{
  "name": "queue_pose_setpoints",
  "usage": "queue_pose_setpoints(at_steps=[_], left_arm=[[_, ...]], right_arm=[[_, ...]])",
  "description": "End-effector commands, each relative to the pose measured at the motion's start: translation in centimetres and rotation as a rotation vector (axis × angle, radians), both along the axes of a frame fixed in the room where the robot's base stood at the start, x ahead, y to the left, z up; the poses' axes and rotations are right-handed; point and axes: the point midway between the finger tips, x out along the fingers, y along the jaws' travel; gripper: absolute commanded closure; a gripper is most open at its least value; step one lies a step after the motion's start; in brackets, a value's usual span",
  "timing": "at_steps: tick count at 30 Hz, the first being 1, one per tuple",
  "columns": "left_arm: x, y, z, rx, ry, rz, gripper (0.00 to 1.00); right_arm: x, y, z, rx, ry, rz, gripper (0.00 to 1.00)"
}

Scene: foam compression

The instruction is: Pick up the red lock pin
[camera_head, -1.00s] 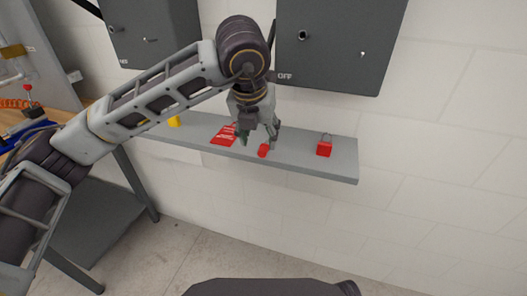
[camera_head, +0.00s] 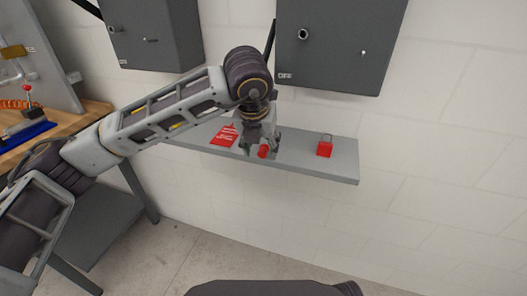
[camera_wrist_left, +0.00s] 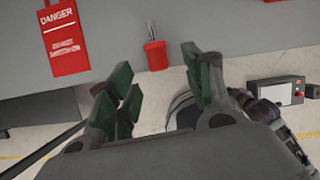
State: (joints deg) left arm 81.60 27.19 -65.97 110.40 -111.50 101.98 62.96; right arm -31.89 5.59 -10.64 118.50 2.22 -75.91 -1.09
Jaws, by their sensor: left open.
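The red lock pin (camera_head: 263,152) lies near the front edge of the grey shelf (camera_head: 305,163). In the left wrist view it is a red cylinder (camera_wrist_left: 155,56) with a thin metal shank pointing away from me. My left gripper (camera_head: 262,146) is right at the pin in the head view, with its fingers pointing down. In the left wrist view the dark green pads of the left gripper (camera_wrist_left: 157,76) are wide apart, and the pin shows in the gap between them, just beyond the tips. It is not held.
A red danger tag (camera_head: 224,136) lies left of the pin, and a red padlock (camera_head: 325,149) stands to its right on the shelf. Grey switch boxes (camera_head: 340,50) hang on the wall above. A workbench (camera_head: 95,112) stands at the left.

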Motion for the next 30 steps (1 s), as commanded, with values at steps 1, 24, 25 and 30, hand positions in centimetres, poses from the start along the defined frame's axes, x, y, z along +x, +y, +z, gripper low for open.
queue_pose_setpoints(at_steps=[1, 24, 25, 30], left_arm=[[0.2, 0.0, -0.7, 0.0, 0.002, 0.001, 0.49], [1.0, -0.2, -2.5, 0.0, 0.0, 0.0, 0.53], [1.0, -0.2, -2.5, 0.0, 0.0, 0.0, 0.57], [1.0, -0.2, -2.5, -0.001, 0.0, 0.0, 0.79]], right_arm=[[0.1, 0.0, 0.1, 0.002, -0.005, 0.0, 1.0], [0.1, 0.2, 0.8, 0.006, -0.014, 0.001, 1.0], [0.1, 0.2, 0.8, 0.006, -0.014, 0.001, 1.0], [0.1, 0.2, 0.8, 0.006, -0.014, 0.001, 1.0]])
